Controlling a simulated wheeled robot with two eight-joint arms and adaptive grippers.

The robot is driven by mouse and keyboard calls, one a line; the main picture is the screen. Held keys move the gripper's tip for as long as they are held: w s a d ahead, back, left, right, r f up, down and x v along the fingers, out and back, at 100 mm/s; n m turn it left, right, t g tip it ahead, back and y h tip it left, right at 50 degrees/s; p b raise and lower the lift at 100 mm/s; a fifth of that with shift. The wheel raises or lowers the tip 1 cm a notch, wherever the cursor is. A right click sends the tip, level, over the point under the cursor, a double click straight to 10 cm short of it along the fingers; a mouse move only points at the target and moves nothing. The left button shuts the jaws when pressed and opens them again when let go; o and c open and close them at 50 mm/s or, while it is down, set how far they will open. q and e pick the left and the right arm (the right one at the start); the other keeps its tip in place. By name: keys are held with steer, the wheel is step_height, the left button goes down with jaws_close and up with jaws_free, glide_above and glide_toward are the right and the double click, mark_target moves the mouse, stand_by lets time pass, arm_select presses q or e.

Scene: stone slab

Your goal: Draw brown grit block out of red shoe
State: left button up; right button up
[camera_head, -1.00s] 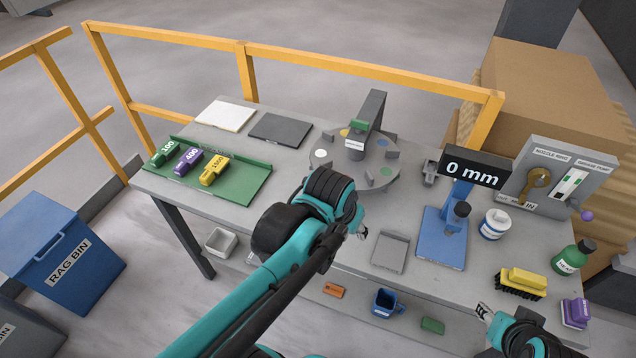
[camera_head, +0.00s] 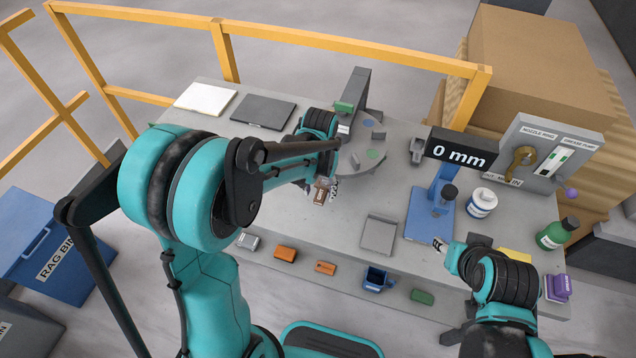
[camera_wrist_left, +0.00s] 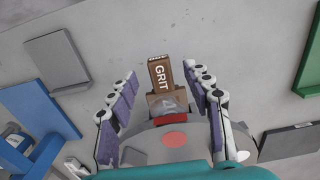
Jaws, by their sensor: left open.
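The brown grit block (camera_wrist_left: 161,74) sticks out from the red shoe (camera_wrist_left: 172,118) at the rim of the grey round plate (camera_wrist_left: 150,142) in the left wrist view. A greyish piece covers the block's lower end, so how deep it sits is hidden. My left gripper (camera_wrist_left: 165,80) is open, with one finger on each side of the block and a visible gap to each. In the head view the block (camera_head: 320,195) shows small beside the left gripper (camera_head: 322,188); the shoe is hidden there. My right gripper (camera_head: 440,243) is beside the blue stand; its jaws are too small to judge.
The blue stand (camera_head: 422,222) with the 0 mm display (camera_head: 459,152) is right of the round plate (camera_head: 365,165). A grey tray (camera_head: 379,235) lies on the table front.

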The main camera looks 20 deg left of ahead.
mark_target(319, 199)
arm_select(q)
steer(key=shift+f+b, duration=0.3)
steer(key=shift+f, duration=1.2)
jaws_close()
steer(key=shift+s, duration=0.15)
steer(key=shift+s, duration=0.7)
steer(key=shift+s+a, duration=0.1)
steer(key=shift+s, duration=1.65)
